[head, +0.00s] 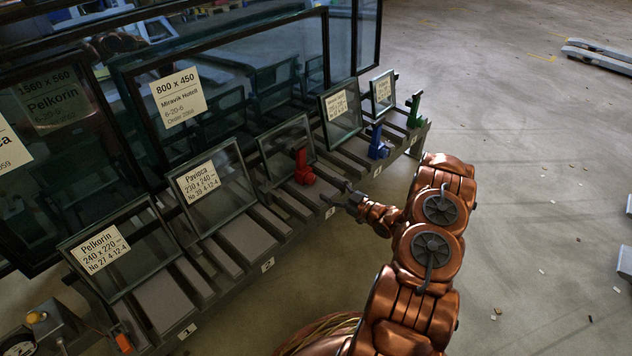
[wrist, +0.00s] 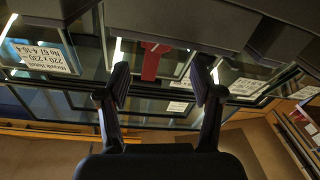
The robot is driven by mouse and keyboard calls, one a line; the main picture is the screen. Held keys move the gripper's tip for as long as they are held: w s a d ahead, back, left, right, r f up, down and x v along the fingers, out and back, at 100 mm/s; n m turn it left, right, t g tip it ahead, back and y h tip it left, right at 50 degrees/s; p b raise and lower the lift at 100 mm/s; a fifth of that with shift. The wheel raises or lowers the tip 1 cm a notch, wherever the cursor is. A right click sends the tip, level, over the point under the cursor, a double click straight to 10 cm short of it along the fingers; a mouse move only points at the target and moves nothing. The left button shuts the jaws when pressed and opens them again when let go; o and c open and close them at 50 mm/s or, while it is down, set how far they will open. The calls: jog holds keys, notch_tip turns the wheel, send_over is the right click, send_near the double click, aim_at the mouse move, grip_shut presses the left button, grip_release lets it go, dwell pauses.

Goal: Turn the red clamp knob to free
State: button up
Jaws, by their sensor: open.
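The red clamp knob (head: 303,168) stands upright at the front of a slot on the rack, by the small glass pane (head: 286,143). In the wrist view the red clamp (wrist: 151,64) shows between the two black fingers, farther off than their tips. My gripper (head: 341,194) is in front of the rack edge, to the right of and below the red clamp in the head view. In the wrist view my gripper (wrist: 161,82) is open with nothing between its fingertips. It looks apart from the clamp.
A blue clamp (head: 377,146) and a green clamp (head: 414,110) stand farther along the rack (head: 245,238). An orange part (head: 123,342) sits at its near end. Labelled panes lean in the slots, with large glass units (head: 225,90) behind. The floor (head: 540,200) at right is mostly free.

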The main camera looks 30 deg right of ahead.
aim_at(313, 180)
jog(key=shift+b+x, duration=1.3)
jog(key=shift+x, duration=2.2)
jog(key=c, duration=1.2)
jog(key=shift+o, duration=0.2)
jog(key=shift+a+n+p, duration=0.1)
jog(key=shift+n+p, duration=0.2)
jog(key=shift+p, duration=0.05)
jog(key=shift+r+n+p, duration=0.1)
jog(key=shift+n+p, duration=1)
jog(key=shift+n, duration=0.1)
jog(key=shift+n+p, duration=0.9)
jog(key=shift+n, duration=0.5)
